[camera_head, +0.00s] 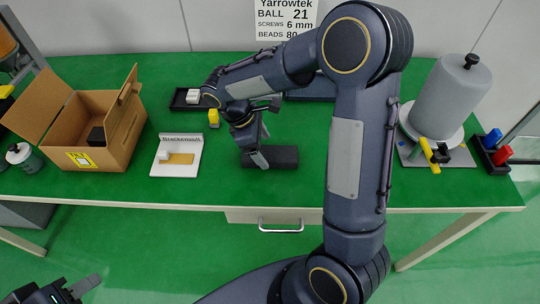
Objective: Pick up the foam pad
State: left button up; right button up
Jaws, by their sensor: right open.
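A dark grey block, which looks like the foam pad (285,157), lies flat on the green table near its front edge. My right gripper (259,153) is open and points down at the pad's left part, with one finger overlapping it in the picture. I cannot tell whether the finger touches the pad. The wrist and fingers hide part of the pad's left end. My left gripper (82,289) is low at the bottom left, in front of the table and away from the pad. Its jaw opening is unclear.
An open cardboard box (105,140) stands on the left of the table (225,180). A white tray (178,160) and a yellow piece (214,117) are left of the pad. A grey cylinder (450,100) and a dark holder with red and blue items (492,157) stand right.

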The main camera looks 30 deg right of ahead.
jog(key=shift+x, duration=1.15)
jog(key=shift+a, duration=0.1)
jog(key=c, duration=1.1)
jog(key=shift+o, duration=0.2)
jog(key=shift+r, duration=0.15)
